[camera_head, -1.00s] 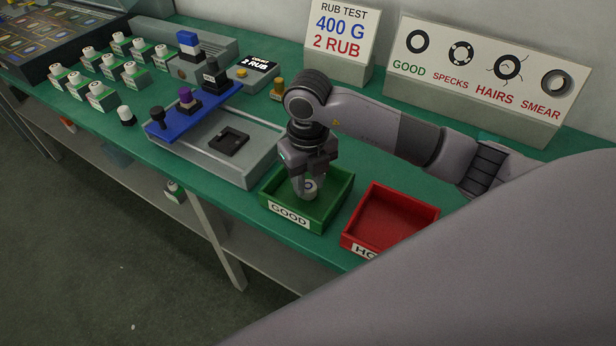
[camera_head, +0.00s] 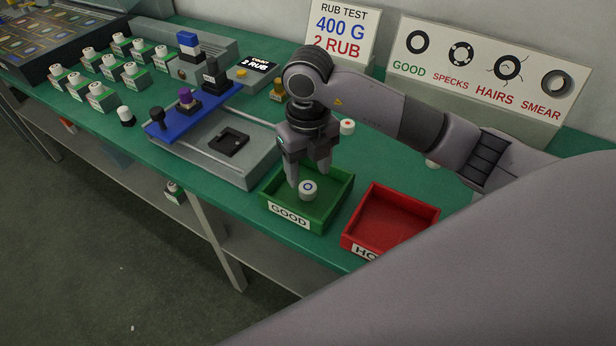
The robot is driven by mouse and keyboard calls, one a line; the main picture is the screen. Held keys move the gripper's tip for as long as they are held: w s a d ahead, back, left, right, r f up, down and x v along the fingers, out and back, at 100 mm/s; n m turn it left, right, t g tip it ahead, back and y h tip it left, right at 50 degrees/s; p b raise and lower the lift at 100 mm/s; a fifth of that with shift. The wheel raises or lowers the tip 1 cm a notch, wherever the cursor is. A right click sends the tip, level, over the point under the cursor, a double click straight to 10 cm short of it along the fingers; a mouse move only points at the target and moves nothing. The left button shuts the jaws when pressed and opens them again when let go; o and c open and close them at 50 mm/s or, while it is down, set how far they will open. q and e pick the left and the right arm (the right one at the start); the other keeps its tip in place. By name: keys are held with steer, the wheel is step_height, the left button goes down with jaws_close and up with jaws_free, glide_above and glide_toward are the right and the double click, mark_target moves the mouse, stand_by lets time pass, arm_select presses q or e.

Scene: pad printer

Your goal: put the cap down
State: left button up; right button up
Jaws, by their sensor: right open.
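A white cap (camera_head: 308,190) with a blue ring mark on top lies in the green tray (camera_head: 336,212) labelled GOOD. My right gripper (camera_head: 308,182) is open. Its fingers reach down at the tray, just behind and above the cap, and the cap stands clear in view in front of them. Whether a fingertip still touches the cap I cannot tell. My left gripper does not show.
A red tray (camera_head: 395,213) stands empty, right of the green one. Left are a grey fixture (camera_head: 190,158) and a blue rack (camera_head: 205,108). Another white cap (camera_head: 347,127) with a red mark lies behind my wrist. Signs stand at the back.

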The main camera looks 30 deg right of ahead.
mark_target(308, 187)
step_height(308, 187, up, 8)
steer(key=shift+r, duration=0.2)
stand_by(0.6)
